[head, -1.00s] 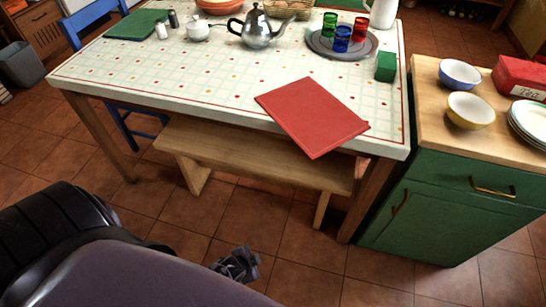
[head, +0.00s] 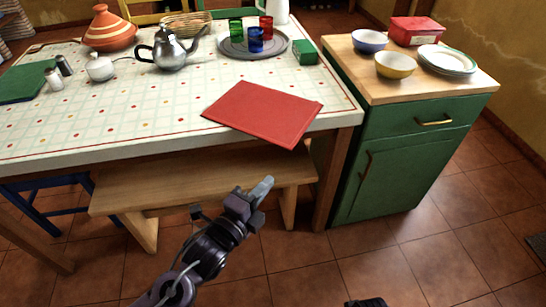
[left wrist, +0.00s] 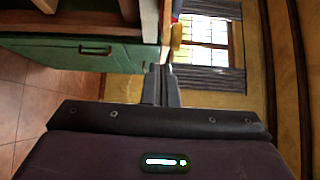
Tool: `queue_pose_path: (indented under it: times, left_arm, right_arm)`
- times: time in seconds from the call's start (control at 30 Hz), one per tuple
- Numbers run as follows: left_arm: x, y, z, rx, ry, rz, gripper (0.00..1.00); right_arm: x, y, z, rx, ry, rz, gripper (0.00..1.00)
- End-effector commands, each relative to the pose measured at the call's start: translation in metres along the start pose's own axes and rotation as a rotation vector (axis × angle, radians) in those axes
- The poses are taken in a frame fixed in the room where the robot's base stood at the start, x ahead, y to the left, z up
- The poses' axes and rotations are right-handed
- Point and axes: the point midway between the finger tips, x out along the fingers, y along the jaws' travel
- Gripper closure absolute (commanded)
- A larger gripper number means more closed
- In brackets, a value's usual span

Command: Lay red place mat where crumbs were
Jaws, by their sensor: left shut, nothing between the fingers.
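The red place mat (head: 263,113) lies flat and slanted on the tiled table (head: 130,122), at its front right. Its near corner sticks out past the table's front edge. No crumbs can be made out on the table. My left gripper (head: 264,188) is in front of the table, over the bench in the head view, apart from the mat. In the left wrist view its fingers (left wrist: 161,85) are together with nothing between them. A dark piece at the bottom edge of the head view looks like the tip of my right gripper (head: 367,302), mostly cut off.
A wooden bench (head: 150,190) stands under the table's front. A grey tray (head: 232,50) with coloured glasses, a green box (head: 305,51) and a metal teapot (head: 172,50) stand behind the mat. A green cabinet (head: 390,150) with bowls stands at right.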

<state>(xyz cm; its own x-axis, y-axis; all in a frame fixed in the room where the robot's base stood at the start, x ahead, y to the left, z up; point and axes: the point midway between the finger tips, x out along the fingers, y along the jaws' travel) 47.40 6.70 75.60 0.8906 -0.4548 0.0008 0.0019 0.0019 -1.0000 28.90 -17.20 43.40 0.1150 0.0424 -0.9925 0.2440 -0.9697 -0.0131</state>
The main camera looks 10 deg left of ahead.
Motion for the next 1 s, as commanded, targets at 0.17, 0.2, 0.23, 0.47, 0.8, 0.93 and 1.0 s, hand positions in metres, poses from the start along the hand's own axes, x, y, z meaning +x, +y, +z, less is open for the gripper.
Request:
queue_pose_path:
  times: [0.17, 0.2, 0.23, 0.47, 0.8, 0.93, 1.0]
  left_arm:
    - [0.042, -0.001, 0.001, -0.001, -0.002, -0.004, 1.00]
    - [0.051, -0.001, 0.001, -0.001, -0.002, -0.004, 1.00]
    - [0.057, 0.000, 0.001, -0.002, -0.002, -0.003, 1.00]
    - [0.085, 0.001, 0.019, 0.001, -0.002, 0.001, 1.00]
    - [0.095, 0.001, 0.029, -0.002, 0.000, 0.002, 1.00]
    - [0.095, 0.001, 0.029, -0.002, -0.001, 0.002, 1.00]
    - [0.095, 0.001, 0.029, -0.001, -0.001, 0.001, 1.00]
  right_arm:
    - [-0.005, -0.001, -0.002, -0.003, 0.000, -0.002, 0.25]
    - [-0.007, -0.001, -0.002, -0.003, -0.001, -0.002, 0.25]
    - [-0.008, -0.002, -0.002, -0.004, -0.002, -0.002, 0.25]
    - [-0.013, -0.002, -0.003, -0.005, -0.003, -0.003, 0.25]
    - [-0.016, -0.003, -0.004, -0.006, -0.003, -0.003, 0.25]
    - [-0.017, -0.003, -0.005, -0.007, -0.001, -0.004, 0.25]
    - [-0.017, -0.003, -0.004, -0.007, -0.001, -0.004, 0.25]
